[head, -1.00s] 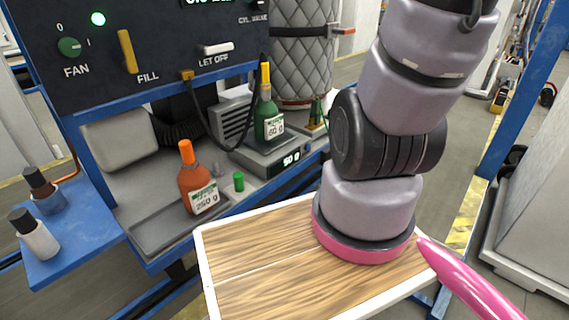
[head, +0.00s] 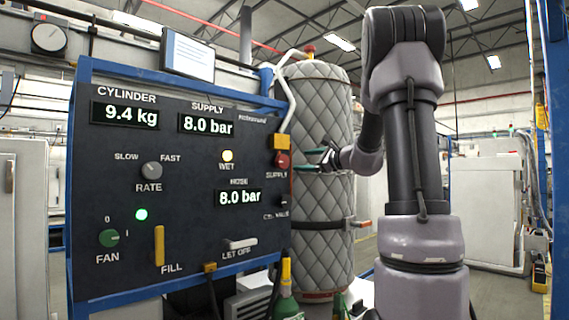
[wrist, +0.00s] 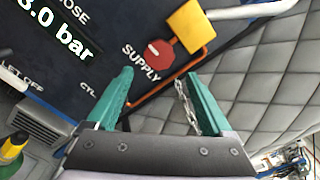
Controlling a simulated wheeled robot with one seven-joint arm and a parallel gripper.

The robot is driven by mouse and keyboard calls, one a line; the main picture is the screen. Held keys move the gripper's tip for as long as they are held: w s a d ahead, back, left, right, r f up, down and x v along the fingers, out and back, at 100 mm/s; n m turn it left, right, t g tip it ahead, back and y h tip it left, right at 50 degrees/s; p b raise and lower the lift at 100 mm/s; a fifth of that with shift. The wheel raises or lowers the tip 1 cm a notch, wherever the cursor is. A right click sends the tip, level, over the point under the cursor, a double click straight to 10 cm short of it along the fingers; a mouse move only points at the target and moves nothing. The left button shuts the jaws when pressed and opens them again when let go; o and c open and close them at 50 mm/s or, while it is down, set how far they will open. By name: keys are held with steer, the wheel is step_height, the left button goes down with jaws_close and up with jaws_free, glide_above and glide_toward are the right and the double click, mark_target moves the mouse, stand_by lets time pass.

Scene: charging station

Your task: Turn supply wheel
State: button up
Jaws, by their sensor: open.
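The supply wheel (head: 282,160) is a small red knob on the right edge of the dark panel, above the word SUPPLY. In the wrist view the red wheel (wrist: 159,53) has a white mark on its face and lies beyond the fingertips, between their lines. My gripper (head: 317,160) is just right of the wheel in the head view, in front of the quilted cylinder. In the wrist view my gripper (wrist: 157,82) has its two green fingers spread apart with nothing between them. The fingers appear short of the wheel, not around it.
A yellow block (wrist: 192,27) sits close beside the wheel, with an orange line next to it. The quilted grey cylinder (head: 322,195) stands right behind my gripper. The panel (head: 175,185) shows supply and hose at 8.0 bar. A white hose (head: 285,85) runs above.

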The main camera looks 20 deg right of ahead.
mark_target(284, 161)
steer(key=x, duration=1)
steer(key=shift+w+a, duration=0.15)
steer(key=shift+w, duration=0.05)
steer(key=c, duration=1.1)
